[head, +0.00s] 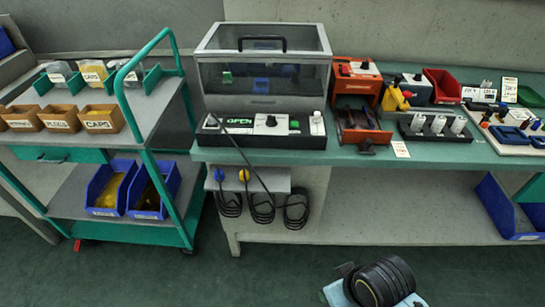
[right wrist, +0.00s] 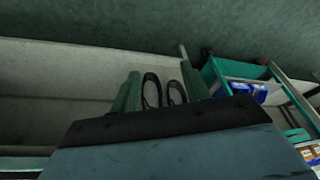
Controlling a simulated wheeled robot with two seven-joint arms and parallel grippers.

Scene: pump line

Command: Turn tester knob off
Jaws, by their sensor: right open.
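The tester (head: 262,139) is a black-fronted box under a clear-lidded cover, on the left end of the green-topped bench. Its green display (head: 238,122) is lit and seems to read OPEN. A dark round knob (head: 270,121) sits on the white panel right of the display; its pointer direction is too small to tell. My right gripper (right wrist: 162,86) is open and empty in the right wrist view, with black cable loops seen beyond its green fingers. In the head view only a part of my right arm shows at the bottom, well below and right of the tester. My left gripper is not in view.
A green cart (head: 120,88) with bins stands left of the bench. Black cable coils (head: 262,208) hang below the tester, and a dark cable crosses its front. An orange fixture (head: 356,82) and a black rack (head: 435,133) stand right of it. The floor in front is clear.

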